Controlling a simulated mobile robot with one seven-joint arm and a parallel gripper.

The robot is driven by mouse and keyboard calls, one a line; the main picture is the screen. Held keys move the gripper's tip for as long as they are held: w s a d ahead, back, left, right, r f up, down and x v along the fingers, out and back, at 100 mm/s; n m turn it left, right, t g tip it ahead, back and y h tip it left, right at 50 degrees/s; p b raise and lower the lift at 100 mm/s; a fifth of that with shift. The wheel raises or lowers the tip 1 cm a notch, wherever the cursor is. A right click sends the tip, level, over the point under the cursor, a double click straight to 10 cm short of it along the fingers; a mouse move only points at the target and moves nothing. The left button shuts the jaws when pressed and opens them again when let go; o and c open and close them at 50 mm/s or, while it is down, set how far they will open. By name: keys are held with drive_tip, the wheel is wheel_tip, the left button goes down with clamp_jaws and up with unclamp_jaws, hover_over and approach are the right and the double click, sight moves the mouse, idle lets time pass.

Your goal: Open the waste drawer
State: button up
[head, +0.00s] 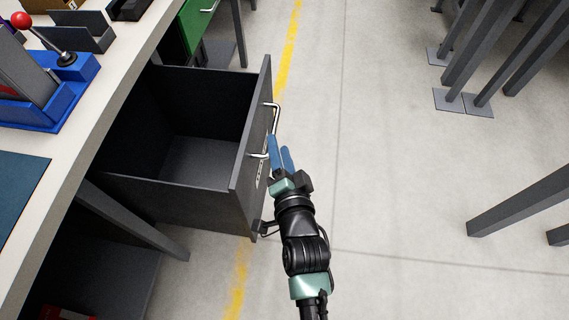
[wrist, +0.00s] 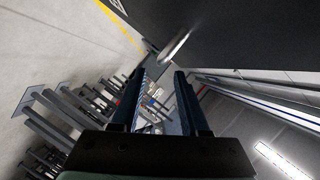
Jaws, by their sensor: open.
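The dark grey drawer (head: 190,201) is pulled well out from under the workbench in the head view, and its inside looks empty. Its front panel carries a silver bar handle (head: 274,118). The handle also shows in the wrist view (wrist: 176,46), beyond the fingertips. My gripper (head: 279,146) is at the outer side of the drawer front, with its blue fingers beside the handle. The fingers are apart in the wrist view (wrist: 162,76) with no handle between them. I cannot tell whether a finger touches the handle.
The workbench (head: 118,83) holds a blue fixture with a red-knobbed lever (head: 50,90) and dark trays. A green drawer (head: 197,20) is farther back. Grey metal legs (head: 520,200) stand at the right. The floor between is clear, with a yellow line (head: 287,50).

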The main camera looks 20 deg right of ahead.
drive_tip(key=v, duration=0.5)
drive_tip(key=shift+s, duration=0.4)
drive_tip(key=w+a+r+n+t+y, duration=0.1)
drive_tip(key=w+a+r+n+t, duration=0.15)
drive_tip(key=r, duration=0.85)
drive_tip(key=w+a+r+n+t+y, duration=0.1)
drive_tip(key=w+a+r+n+t, duration=0.2)
drive_tip(key=r, duration=0.8)
drive_tip(key=w+a+r+n+t, duration=0.2)
drive_tip(key=w+r+n, duration=0.15)
drive_tip(key=r, duration=0.75)
drive_tip(key=s+a+r+n+t+y+p, duration=0.1)
drive_tip(key=s+a+r+n+t, duration=0.15)
drive_tip(key=r, duration=0.65)
drive_tip(key=s+a+r+n+t, duration=0.1)
drive_tip(key=s+r, duration=0.3)
drive_tip(key=r, duration=0.4)
drive_tip(key=s+a+r+n+t+y+p, duration=0.15)
drive_tip(key=s+r, duration=0.25)
drive_tip(key=r, duration=0.5)
wheel_tip(320, 180, up, 16)
drive_tip(key=p, duration=1.6)
drive_tip(key=shift+w+a, duration=0.45)
drive_tip(key=shift+w, duration=0.05)
drive_tip(key=shift+s+h, duration=0.15)
drive_tip(key=shift+h, duration=0.1)
